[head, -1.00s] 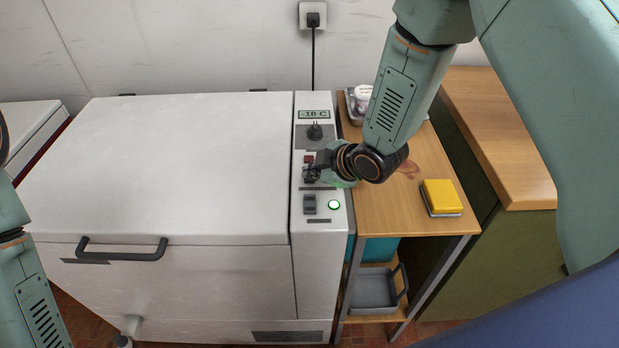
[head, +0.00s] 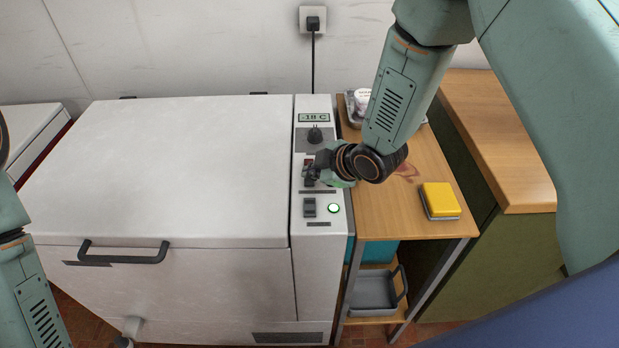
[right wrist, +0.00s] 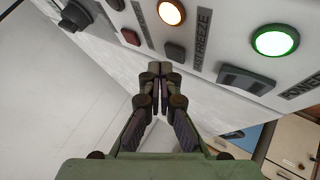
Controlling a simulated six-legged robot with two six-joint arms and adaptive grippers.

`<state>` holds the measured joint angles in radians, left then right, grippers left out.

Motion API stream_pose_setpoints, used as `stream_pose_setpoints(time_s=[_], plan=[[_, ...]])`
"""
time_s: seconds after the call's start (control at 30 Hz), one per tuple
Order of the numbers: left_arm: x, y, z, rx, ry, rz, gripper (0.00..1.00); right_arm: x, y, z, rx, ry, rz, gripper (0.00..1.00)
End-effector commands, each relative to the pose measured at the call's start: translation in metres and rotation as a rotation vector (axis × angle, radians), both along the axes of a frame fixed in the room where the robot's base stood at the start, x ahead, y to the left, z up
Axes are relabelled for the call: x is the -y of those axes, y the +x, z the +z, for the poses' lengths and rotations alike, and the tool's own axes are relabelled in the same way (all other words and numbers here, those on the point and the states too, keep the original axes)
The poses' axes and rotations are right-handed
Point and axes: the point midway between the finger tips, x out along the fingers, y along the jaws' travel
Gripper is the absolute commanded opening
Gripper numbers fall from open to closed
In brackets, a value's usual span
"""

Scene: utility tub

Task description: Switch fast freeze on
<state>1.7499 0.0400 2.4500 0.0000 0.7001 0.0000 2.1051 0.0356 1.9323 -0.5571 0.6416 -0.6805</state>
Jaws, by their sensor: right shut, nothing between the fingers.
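The white chest freezer's control panel (head: 312,235) runs along its right side. An orange lamp (right wrist: 171,12) in that row is lit. My right gripper (head: 308,174) is shut and empty, its tips (right wrist: 160,70) close to that switch; I cannot tell whether they touch. In the head view the gripper hides the switch. My left arm shows at the left edge; its gripper is out of view.
The power switch (head: 309,207) and lit green lamp (head: 334,208) are nearer me on the panel. A black knob (head: 315,135) and a "-18 C" display (head: 314,118) are farther back. A wooden side table (head: 400,215) with a yellow sponge (head: 439,198) stands right of the freezer.

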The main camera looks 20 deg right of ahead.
Motion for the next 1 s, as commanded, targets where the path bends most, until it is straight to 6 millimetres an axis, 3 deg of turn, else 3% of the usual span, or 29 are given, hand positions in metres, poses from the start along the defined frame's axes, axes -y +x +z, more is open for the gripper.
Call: stream_pose_setpoints(time_s=[0.37, 1.0], plan=[[0.0, 0.0, 0.005, 0.0, 0.0, 0.0, 0.0, 0.0, 0.0, 0.005, -0.001, 0.0, 0.001, 0.0], [0.0, 0.0, 0.052, 0.0, 0.0, 0.0, 0.0, 0.0, 0.0, 0.06, -0.001, 0.0, 0.001, 0.0]])
